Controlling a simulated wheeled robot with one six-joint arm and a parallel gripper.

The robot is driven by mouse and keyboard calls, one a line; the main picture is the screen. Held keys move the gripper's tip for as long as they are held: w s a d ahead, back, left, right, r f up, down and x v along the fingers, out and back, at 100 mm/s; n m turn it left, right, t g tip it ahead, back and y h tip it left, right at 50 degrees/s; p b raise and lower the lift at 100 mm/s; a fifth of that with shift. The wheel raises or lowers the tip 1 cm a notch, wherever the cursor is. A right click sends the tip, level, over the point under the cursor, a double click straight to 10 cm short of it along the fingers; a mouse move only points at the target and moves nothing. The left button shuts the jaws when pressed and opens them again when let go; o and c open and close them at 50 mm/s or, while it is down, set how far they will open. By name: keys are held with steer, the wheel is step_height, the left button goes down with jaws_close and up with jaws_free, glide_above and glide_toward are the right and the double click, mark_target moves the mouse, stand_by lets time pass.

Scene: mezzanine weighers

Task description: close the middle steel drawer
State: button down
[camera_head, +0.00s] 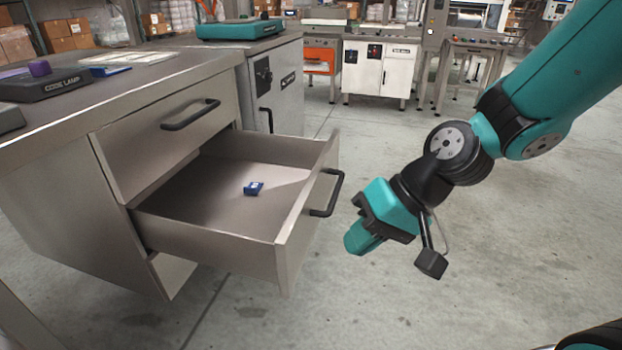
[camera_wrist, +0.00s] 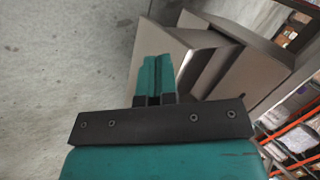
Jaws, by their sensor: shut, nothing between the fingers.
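The middle steel drawer (camera_head: 279,221) is pulled well out of the grey steel cabinet in the head view. It has a black bar handle (camera_head: 328,193) on its front. A small dark blue item (camera_head: 254,188) lies on the drawer floor. My gripper (camera_head: 356,241) is shut and empty, to the right of the drawer front and a little apart from it in the picture, pointing down and left. In the wrist view my shut fingers (camera_wrist: 156,78) show beside a steel drawer or cabinet surface (camera_wrist: 172,52); contact cannot be told there.
The upper drawer (camera_head: 165,125) is shut, with a black handle. The worktop carries a box marked CODE LAMP (camera_head: 58,84) with a purple knob. A grey locker (camera_head: 275,88) stands behind.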

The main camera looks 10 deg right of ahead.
steer(key=w+d+r+m+t+p, duration=0.2)
steer(key=w+d+r+m+p, duration=0.1)
steer(key=w+d+m+p, duration=0.15)
steer(key=m+t+b, duration=0.1)
steer(key=m+b, duration=0.1)
glide_toward(297, 227)
step_height(297, 227, down, 4)
steer(key=a, duration=0.1)
steer(key=w+a, duration=0.1)
steer(key=shift+w+a+f+y, duration=0.25)
steer(key=shift+w+a+y, duration=0.1)
steer(key=shift+a+y, duration=0.05)
steer(key=shift+w+a, duration=0.3)
steer(key=shift+a, duration=0.15)
